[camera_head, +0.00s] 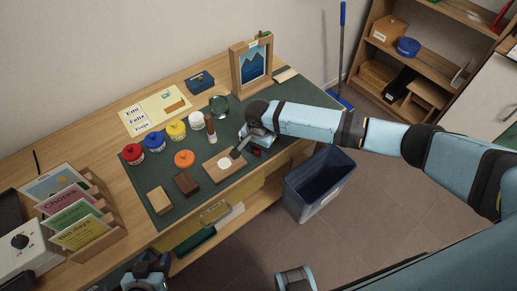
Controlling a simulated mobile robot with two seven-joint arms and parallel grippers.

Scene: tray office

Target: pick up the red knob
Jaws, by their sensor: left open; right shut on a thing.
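A small red knob (257,153) shows at the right gripper, near the front right edge of the dark green mat (155,195); most of it is hidden by the gripper. My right gripper (247,150) reaches in from the right, low over the mat, and is shut on the red knob. Whether the knob touches the mat cannot be told. My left gripper (147,281) is at the bottom edge, in front of the desk, open and away from the knob.
A wooden block with a white disc (224,163) lies just left of the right gripper. Jars with red (132,151), blue (154,141) and yellow lids (176,129) stand on the mat. An orange knob-like piece (184,158) is nearer. A dark bin (320,184) stands right of the desk.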

